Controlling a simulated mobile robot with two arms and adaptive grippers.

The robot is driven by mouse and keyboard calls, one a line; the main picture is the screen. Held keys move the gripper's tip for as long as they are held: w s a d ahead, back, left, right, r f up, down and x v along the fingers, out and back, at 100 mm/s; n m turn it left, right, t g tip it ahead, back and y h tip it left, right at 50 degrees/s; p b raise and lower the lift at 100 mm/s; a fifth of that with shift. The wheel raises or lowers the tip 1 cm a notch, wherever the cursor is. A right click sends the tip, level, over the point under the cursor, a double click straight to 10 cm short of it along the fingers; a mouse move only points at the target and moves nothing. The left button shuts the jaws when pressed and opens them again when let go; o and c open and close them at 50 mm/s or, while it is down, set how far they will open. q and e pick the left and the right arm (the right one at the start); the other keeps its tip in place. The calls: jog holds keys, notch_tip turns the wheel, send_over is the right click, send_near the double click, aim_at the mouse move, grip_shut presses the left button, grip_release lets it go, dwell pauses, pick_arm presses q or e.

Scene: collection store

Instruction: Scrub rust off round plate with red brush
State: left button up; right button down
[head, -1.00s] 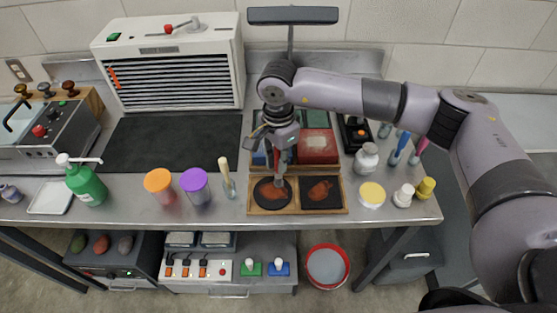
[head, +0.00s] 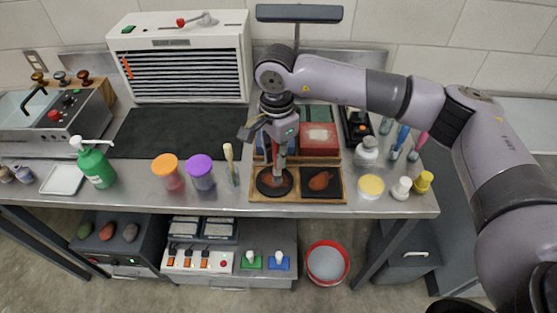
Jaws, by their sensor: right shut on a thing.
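The round plate (head: 264,187) is dark with an orange-brown rust patch and lies in the left compartment of a wooden tray (head: 297,198). A square dark plate (head: 337,193) with a similar patch lies in the right compartment. My right gripper (head: 279,149) points down over the round plate, shut on a slim upright tool with some red on it, apparently the red brush (head: 280,163). Its lower end reaches the round plate's patch; whether it touches is hard to tell. The gripper hides part of the tool. My left gripper is out of view.
Left of the tray stand a cup holding a pale-handled brush (head: 229,155), a purple-lidded jar (head: 199,166), an orange-lidded jar (head: 166,171) and a green pump bottle (head: 96,165). To its right are a yellow-lidded jar (head: 371,186) and small bottles. The black mat (head: 180,130) is clear.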

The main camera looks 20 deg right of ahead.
jog(key=r, duration=0.1)
jog(key=r+p, duration=0.1)
jog(key=r, duration=0.1)
jog(key=shift+s+a+r, duration=0.1)
jog(key=shift+s+r, duration=0.1)
jog(key=shift+r, duration=0.1)
jog(key=shift+w+r, duration=0.1)
jog(key=shift+r, duration=0.15)
